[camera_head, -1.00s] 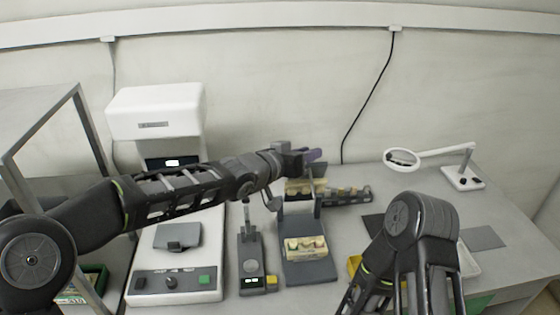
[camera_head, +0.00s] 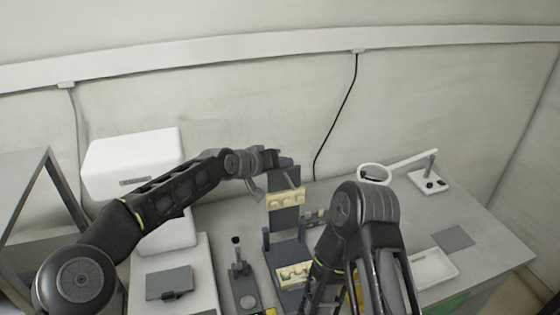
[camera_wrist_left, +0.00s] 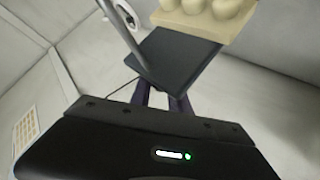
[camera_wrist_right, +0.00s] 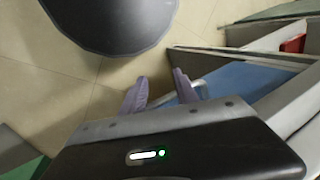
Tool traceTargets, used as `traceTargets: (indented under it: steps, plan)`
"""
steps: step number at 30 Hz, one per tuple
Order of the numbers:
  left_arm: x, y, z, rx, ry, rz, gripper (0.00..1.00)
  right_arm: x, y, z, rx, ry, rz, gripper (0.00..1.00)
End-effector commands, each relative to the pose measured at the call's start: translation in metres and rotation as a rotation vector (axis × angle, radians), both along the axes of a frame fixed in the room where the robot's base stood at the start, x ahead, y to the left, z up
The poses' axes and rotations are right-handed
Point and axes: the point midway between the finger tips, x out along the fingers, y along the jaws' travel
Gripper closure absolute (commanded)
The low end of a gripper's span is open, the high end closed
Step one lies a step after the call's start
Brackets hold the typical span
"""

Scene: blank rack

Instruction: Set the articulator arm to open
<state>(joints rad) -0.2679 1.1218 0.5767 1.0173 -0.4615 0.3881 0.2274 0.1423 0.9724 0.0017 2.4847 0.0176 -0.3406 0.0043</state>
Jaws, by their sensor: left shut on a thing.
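The articulator stands on the bench in the head view. Its dark base (camera_head: 289,254) carries a cream lower cast (camera_head: 295,273). Its upper arm (camera_head: 285,216) is raised steeply at the back, with the cream upper cast (camera_head: 286,198) facing forward, well apart from the lower one. My left gripper (camera_head: 285,163) is shut on the top end of the upper arm. In the left wrist view its purple fingers (camera_wrist_left: 161,97) meet the dark arm plate (camera_wrist_left: 176,58), below the upper cast (camera_wrist_left: 205,22). My right gripper (camera_wrist_right: 160,88) is open and empty, above the floor beside a blue surface.
A white machine (camera_head: 135,170) stands at the back left. A small device with a knob (camera_head: 240,272) is left of the articulator. A magnifier lamp (camera_head: 374,174) and white tray (camera_head: 432,270) are to the right. My right arm covers part of the bench.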

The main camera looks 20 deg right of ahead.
Motion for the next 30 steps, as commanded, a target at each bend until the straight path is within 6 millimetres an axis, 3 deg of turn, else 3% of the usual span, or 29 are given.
traceTargets:
  steps: [1,8,9,16,30]
  plan:
    - [0.0008,0.0043,-0.012,0.018,0.012,0.001,1.0,0.0001,-0.0002,-0.0007,0.0,0.0,0.0,0.64]
    - [0.0,0.0042,-0.0135,0.02,0.013,-0.001,1.0,0.0002,-0.0002,-0.0011,0.0,-0.001,0.0,0.64]
    - [-0.0001,0.0041,-0.0137,0.02,0.013,-0.001,0.77,0.0002,-0.0002,-0.0011,0.0,-0.001,0.0,0.64]
    - [-0.0018,0.0022,-0.0133,0.019,0.014,-0.005,0.58,0.0004,-0.0001,-0.0011,0.0,-0.001,0.0,0.64]
    - [-0.002,0.0013,-0.0069,0.011,0.007,-0.004,0.58,0.0003,0.0,-0.0014,0.0,-0.001,0.0,0.64]
